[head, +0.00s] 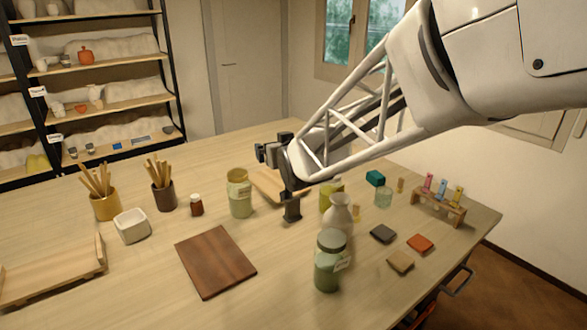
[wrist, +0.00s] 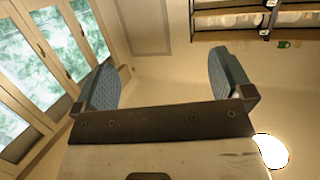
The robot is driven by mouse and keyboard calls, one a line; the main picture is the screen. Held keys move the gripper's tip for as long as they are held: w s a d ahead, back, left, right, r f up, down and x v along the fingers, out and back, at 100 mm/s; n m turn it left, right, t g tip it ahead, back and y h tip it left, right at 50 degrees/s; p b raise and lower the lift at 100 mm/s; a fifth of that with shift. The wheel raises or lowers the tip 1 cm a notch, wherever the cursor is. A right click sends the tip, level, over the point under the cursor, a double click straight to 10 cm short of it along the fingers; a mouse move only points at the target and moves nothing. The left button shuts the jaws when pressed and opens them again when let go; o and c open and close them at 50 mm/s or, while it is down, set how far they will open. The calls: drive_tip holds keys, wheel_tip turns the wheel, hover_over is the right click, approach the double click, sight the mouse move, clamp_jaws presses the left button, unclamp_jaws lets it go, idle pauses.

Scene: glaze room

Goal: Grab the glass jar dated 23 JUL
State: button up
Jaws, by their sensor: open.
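Several jars stand on the table in the head view. A green lidded glass jar (head: 327,272) with a pale label is nearest, in front of a white vase. An open greenish jar (head: 239,200) with a label stands left of my gripper. A yellow-green jar (head: 327,200) is partly hidden behind the vase. The dates are too small to read, so I cannot tell which is 23 JUL. My gripper (head: 277,178) is above the table between the jars. In the wrist view my gripper (wrist: 163,60) is open, with nothing between its fingers.
The white vase (head: 338,214) stands close to the front jar. A dark board (head: 215,262), white bowl (head: 132,226), brush pots, a brown bottle (head: 196,205), small tiles and a test-tube rack (head: 438,207) share the table.

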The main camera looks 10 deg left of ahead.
drive_tip(key=w+a+f+n+y, duration=0.15)
drive_tip(key=a+y, duration=0.25)
drive_tip(key=a, duration=0.6)
approach(237, 173)
drive_tip(key=shift+w+a+f+t, duration=0.1)
drive_tip(key=shift+w+a+t, duration=0.15)
drive_tip(key=shift+a, duration=0.25)
drive_tip(key=shift+w+a+f+t, duration=0.15)
drive_tip(key=shift+w+a, duration=0.2)
drive_tip(key=shift+a, duration=0.2)
drive_tip(key=shift+r, duration=0.1)
drive_tip(key=shift+w, duration=0.1)
drive_tip(key=shift+x, duration=1.25)
drive_tip(key=shift+w, duration=0.1)
drive_tip(key=shift+x, duration=2.55)
drive_tip(key=shift+d, duration=0.15)
drive_tip(key=shift+w, duration=0.1)
clamp_jaws()
